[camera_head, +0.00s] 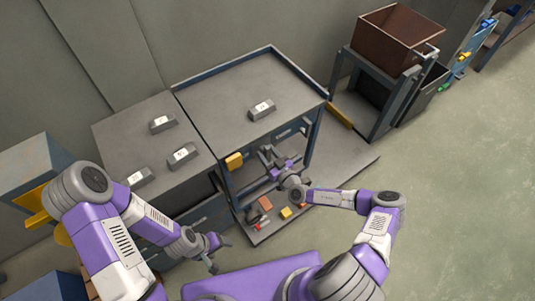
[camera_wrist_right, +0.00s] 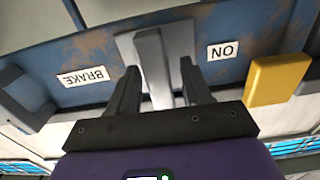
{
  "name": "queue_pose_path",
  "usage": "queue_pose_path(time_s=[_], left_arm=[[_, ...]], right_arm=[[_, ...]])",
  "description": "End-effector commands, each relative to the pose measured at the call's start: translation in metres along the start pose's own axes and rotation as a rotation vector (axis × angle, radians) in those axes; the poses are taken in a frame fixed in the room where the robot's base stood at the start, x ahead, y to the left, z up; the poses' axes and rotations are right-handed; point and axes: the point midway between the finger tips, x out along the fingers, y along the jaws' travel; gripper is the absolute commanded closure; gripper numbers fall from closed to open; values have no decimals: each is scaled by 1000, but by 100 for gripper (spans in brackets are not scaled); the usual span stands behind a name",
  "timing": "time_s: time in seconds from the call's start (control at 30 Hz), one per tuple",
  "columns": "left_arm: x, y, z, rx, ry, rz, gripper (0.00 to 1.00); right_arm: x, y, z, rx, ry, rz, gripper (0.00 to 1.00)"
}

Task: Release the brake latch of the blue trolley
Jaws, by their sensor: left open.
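The blue trolley (camera_head: 300,85) has a grey top and stands left of the middle in the head view. In the right wrist view its worn blue rail (camera_wrist_right: 85,55) carries a BRAKE label (camera_wrist_right: 83,77) and an ON label (camera_wrist_right: 223,50), both upside down. Between the labels is the grey brake latch lever (camera_wrist_right: 151,62) on a pale plate. My right gripper (camera_wrist_right: 160,75) has its fingers on either side of the lever, with narrow gaps showing. In the head view it (camera_head: 272,158) is at the trolley's front. My left gripper (camera_head: 217,254) is open and empty, at the lower left.
A yellow block (camera_wrist_right: 273,80) is on the rail beside ON. One labelled grey block (camera_head: 261,109) lies on the trolley top, others on the bench (camera_head: 118,132) at left. Small items lie on the low platform (camera_head: 345,162). A brown bin (camera_head: 388,40) stands at right. The right floor is clear.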

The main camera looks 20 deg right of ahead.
Motion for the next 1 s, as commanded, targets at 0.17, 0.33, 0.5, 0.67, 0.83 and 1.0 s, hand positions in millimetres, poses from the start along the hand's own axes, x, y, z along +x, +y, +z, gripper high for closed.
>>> queue_pose_path(time_s=[0.17,0.33,0.5,0.67,0.83,1.0], left_arm=[[-1,0,0,0,0,0,30],[-8,3,0,0,0,0,30],[-13,5,1,0,0,0,30],[-15,6,1,0,0,0,30],[-15,6,1,0,0,0,30],[-15,6,1,0,0,0,30]], right_arm=[[-4,0,0,-1,-1,1,51],[-27,1,-1,2,-2,2,51],[-56,1,-1,0,-2,2,51],[-72,0,-1,0,-1,1,51],[-76,0,0,0,0,0,51],[-76,0,0,0,0,0,51]])
